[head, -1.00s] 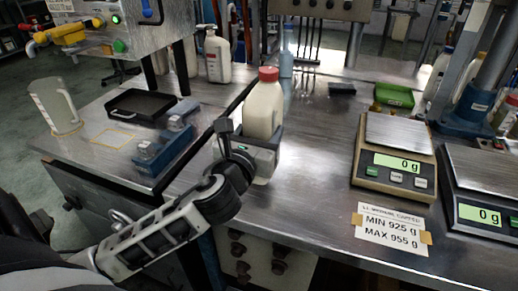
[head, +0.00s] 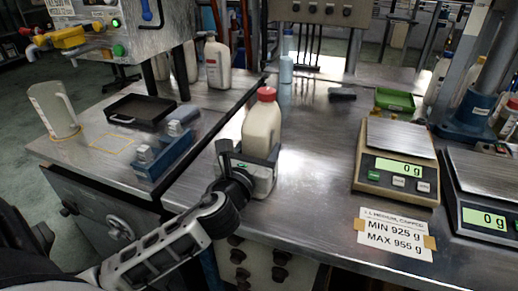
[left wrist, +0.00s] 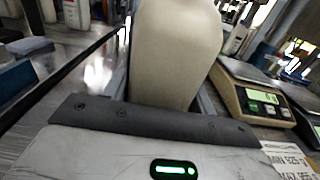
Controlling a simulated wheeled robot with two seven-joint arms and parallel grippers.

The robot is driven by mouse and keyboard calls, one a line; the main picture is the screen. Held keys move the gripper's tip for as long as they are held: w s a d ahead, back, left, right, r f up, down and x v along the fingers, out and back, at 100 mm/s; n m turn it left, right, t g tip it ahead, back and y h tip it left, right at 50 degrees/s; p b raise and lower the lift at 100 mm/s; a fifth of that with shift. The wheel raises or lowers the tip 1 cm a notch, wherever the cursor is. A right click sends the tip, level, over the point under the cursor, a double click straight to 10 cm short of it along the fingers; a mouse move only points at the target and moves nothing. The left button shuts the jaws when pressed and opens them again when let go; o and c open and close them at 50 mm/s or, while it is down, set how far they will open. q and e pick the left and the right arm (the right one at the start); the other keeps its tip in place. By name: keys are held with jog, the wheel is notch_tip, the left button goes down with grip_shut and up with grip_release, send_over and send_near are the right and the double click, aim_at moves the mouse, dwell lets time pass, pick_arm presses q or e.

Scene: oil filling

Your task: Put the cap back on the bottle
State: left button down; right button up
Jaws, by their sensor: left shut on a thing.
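A cream-coloured bottle (head: 262,128) with a red cap (head: 267,94) on its top is near the left edge of the steel bench. It looks roughly upright in the head view. My left gripper (head: 250,165) is shut on the lower part of the bottle. In the left wrist view, the bottle (left wrist: 175,50) fills the space between the jaws; its top is cut off there. Whether the cap is screwed tight cannot be told. Whether the bottle's base touches the bench is not clear. My right gripper is in neither view.
Two scales (head: 396,165) (head: 482,190) reading 0 g stand to the right, with a MIN/MAX label (head: 394,233) in front. A black tray (head: 140,109), a blue holder (head: 163,155) and a clear jug (head: 55,109) are on the left table. The bench middle is clear.

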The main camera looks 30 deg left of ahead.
pick_arm(q)
jog(key=shift+c, duration=2.4)
grip_release()
jog(key=shift+f, duration=0.15)
jog(key=shift+s+r, duration=0.1)
jog(key=shift+r, duration=0.1)
jog(key=b+v, duration=0.1)
jog(key=v, duration=1.1)
